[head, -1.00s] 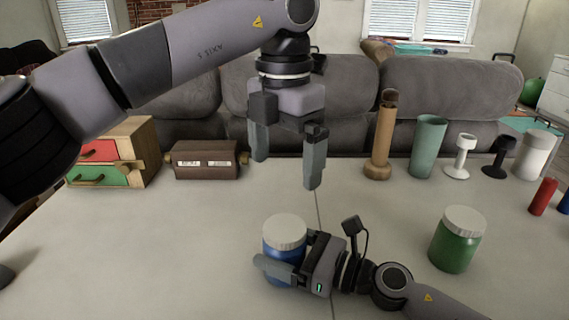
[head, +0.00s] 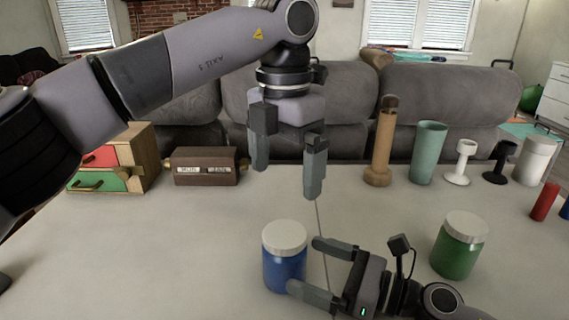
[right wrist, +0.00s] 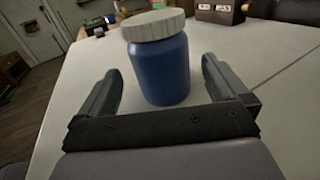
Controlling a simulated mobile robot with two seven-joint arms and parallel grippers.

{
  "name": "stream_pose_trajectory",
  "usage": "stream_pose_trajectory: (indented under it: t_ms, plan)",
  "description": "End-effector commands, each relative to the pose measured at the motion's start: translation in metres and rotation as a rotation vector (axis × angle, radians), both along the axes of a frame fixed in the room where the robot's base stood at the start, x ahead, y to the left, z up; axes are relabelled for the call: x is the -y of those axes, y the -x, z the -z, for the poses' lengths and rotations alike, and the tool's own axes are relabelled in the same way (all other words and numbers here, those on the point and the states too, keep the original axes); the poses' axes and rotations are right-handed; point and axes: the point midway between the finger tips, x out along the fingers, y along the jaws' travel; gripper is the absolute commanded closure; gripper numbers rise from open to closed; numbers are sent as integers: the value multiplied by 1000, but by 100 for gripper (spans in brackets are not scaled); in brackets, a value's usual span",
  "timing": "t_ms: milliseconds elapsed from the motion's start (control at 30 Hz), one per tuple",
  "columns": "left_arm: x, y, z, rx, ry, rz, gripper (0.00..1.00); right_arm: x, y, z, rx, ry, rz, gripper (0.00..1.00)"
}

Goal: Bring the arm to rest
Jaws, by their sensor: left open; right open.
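My left gripper (head: 287,165) hangs open and empty above the table, fingers pointing down, in the head view. My right gripper (head: 312,267) is low over the table, open, with its fingers pointing left toward a blue jar with a whitish lid (head: 284,262). The jar stands upright on the table. In the right wrist view the blue jar (right wrist: 160,68) stands ahead, beyond and between the spread fingers of the right gripper (right wrist: 162,85). Nothing is held in either gripper.
A green jar (head: 459,248) stands right of my right gripper. Along the back of the white table (head: 160,260) are a small drawer box (head: 140,158), a brown box (head: 205,167), a brown tube (head: 381,148) and a teal cup (head: 428,152). The table's front left is clear.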

Motion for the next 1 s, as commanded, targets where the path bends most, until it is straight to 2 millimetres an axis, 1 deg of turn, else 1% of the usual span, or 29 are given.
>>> stream_pose_trajectory:
  t_ms: [100,367,467,567,967,1000]
  plan:
    - [0,0,1,0,0,0,0,4,3,0,0,0,-1,0]
    - [0,0,1,0,0,0,0,4,3,0,1,0,-1,0]
    - [0,0,-4,0,0,0,0,4,2,-5,1,0,-1,0]
    - [0,0,-18,1,1,0,0,4,2,-19,1,0,0,0]
    - [0,0,-118,0,0,0,0,4,2,-119,1,0,0,0]
    - [0,0,-101,-1,-1,1,0,4,3,-102,-3,1,-2,0]
